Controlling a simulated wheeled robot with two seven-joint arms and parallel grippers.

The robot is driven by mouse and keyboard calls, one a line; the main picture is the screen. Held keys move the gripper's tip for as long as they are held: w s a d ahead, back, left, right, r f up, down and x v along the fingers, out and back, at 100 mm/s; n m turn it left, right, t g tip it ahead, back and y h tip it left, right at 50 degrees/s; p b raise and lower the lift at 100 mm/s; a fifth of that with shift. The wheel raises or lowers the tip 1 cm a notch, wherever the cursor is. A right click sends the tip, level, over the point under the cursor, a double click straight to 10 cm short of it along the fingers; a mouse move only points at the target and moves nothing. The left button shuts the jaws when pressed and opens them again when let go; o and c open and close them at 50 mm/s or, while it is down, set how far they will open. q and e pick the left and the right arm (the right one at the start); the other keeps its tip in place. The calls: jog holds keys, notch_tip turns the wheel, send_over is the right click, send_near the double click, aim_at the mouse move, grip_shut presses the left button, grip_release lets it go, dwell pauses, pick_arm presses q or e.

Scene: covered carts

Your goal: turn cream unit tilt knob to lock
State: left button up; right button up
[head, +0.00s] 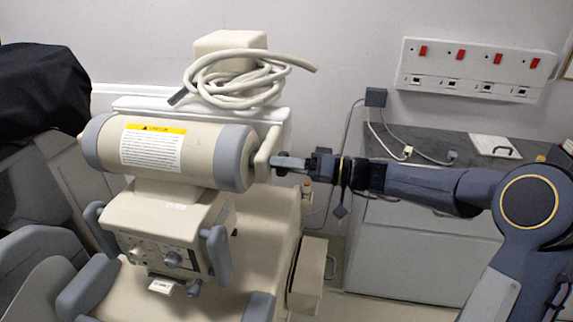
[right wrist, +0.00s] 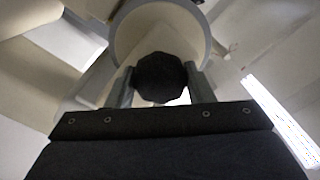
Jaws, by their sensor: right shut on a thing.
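The cream unit (head: 160,220) stands at the left, with a thick cream cylinder (head: 200,150) across its top, banded in grey at both ends. A dark tilt knob (head: 283,154) sits at the cylinder's right end. It shows as a dark faceted disc (right wrist: 160,77) in the right wrist view. My right gripper (head: 287,164) reaches in from the right and is shut on the knob. In the right wrist view one finger lies on each side of it. The knob's lock marking cannot be made out. My left gripper is not in view.
A coiled cream hose (head: 240,85) lies above and behind the cylinder. A black cover (head: 40,88) drapes something at the far left. A grey counter (head: 440,150) with cables and a wall socket panel (head: 470,70) are at the right, behind my arm.

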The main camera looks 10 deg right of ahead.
jog(key=shift+f, duration=0.1)
jog(key=shift+m+b, duration=0.45)
jog(key=shift+m, duration=0.15)
jog(key=shift+m+b, duration=0.55)
jog(key=shift+m, duration=1.55)
jog(key=m, duration=0.2)
jog(key=shift+m, duration=0.4)
jog(key=m, duration=0.2)
jog(key=m+p, duration=0.1)
jog(key=m, duration=0.1)
jog(key=shift+r+m, duration=0.2)
jog(key=shift+m, duration=0.1)
jog(key=m+p, duration=0.2)
jog(key=m, duration=0.1)
jog(key=shift+m, duration=0.3)
jog(key=shift+f+m+p, duration=0.1)
jog(key=shift+m+p, duration=0.25)
jog(key=shift+m, duration=0.55)
